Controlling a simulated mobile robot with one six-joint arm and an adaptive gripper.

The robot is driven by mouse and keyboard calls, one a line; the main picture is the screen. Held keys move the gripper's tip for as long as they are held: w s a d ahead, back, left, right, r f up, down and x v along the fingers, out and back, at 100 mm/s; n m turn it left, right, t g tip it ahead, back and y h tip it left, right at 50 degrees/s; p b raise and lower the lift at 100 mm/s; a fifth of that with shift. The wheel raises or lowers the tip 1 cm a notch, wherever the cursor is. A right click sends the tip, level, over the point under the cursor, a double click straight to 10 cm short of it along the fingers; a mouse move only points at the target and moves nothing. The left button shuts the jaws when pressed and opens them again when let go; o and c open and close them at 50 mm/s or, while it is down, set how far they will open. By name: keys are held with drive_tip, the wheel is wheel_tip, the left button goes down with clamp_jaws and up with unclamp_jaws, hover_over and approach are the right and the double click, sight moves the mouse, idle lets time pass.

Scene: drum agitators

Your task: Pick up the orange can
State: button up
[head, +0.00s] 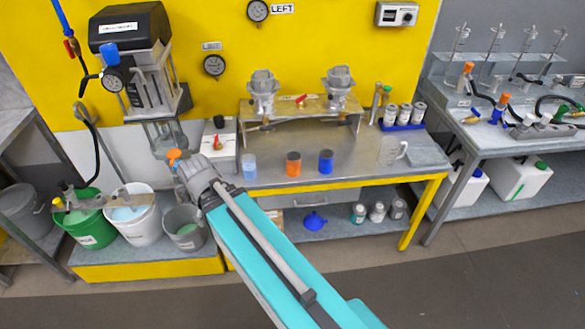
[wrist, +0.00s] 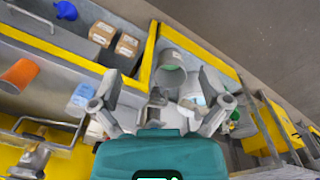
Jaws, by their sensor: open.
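The orange can (head: 293,163) stands upright on the metal workbench (head: 350,172), between a light-blue can (head: 249,166) and a dark-blue can (head: 326,161). In the wrist view the orange can (wrist: 19,74) is at the far left edge, outside my fingers. The light-blue can (wrist: 83,95) is closer to the left finger there. My gripper (wrist: 160,88) is open with nothing between its fingers. In the head view it is at the end of my teal arm, left of the cans; its fingertips are hard to make out.
Green (head: 88,223), white (head: 133,217) and grey (head: 184,229) buckets stand low at the left. A clear jug (head: 390,150) and a blue tray (head: 402,126) of small jars are on the bench's right side. A pump stand (head: 302,108) stands behind the cans.

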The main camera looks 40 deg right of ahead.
drive_tip(key=w+d+f+n+h+b, duration=0.3)
drive_tip(key=w+d+f+b, duration=0.1)
drive_tip(key=d+f+b, duration=0.35)
drive_tip(key=n+t+h+b, duration=0.1)
drive_tip(key=n+h+b, duration=1.35)
drive_tip(key=b, duration=1.05)
approach(288, 164)
drive_tip(key=shift+s+r+n, duration=0.15)
drive_tip(key=shift+r+n, duration=0.05)
drive_tip(key=shift+n, duration=0.25)
drive_tip(key=shift+w+d, duration=0.15)
drive_tip(key=shift+d, duration=2)
drive_tip(key=shift+w+d, duration=0.2)
drive_tip(key=shift+d, duration=2)
